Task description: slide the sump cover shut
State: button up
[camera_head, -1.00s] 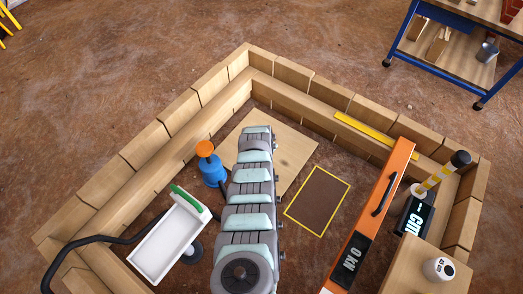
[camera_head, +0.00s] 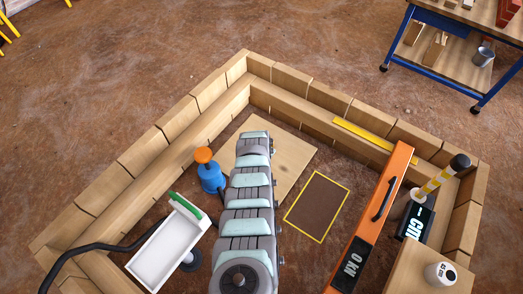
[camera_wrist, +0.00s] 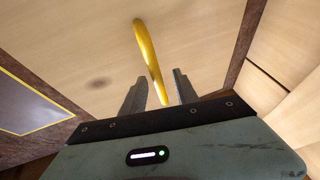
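The sump cover, a pale wooden panel (camera_head: 292,152), lies flat on the pit floor, partly hidden behind my arm. It fills much of the wrist view (camera_wrist: 90,50) and carries a long yellow handle (camera_wrist: 145,45). A dark rectangle with a yellow border (camera_head: 317,206), apparently the sump, lies to the right of and nearer than the panel; its corner shows at left in the wrist view (camera_wrist: 25,105). My gripper (camera_wrist: 160,76) is open over the panel, with the handle's near end between its fingers and gaps visible on both sides. My arm hides the gripper in the head view.
Timber walls (camera_head: 170,140) enclose the pit. A blue pump with an orange top (camera_head: 210,178) and a white tray (camera_head: 168,247) stand left of my arm. An orange beam with a display (camera_head: 372,220) and a striped post (camera_head: 437,178) stand right.

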jog(key=p+v, duration=1)
jog(key=p, duration=0.2)
jog(key=shift+s+r, duration=0.2)
jog(key=shift+r, duration=0.15)
jog(key=shift+a, duration=0.1)
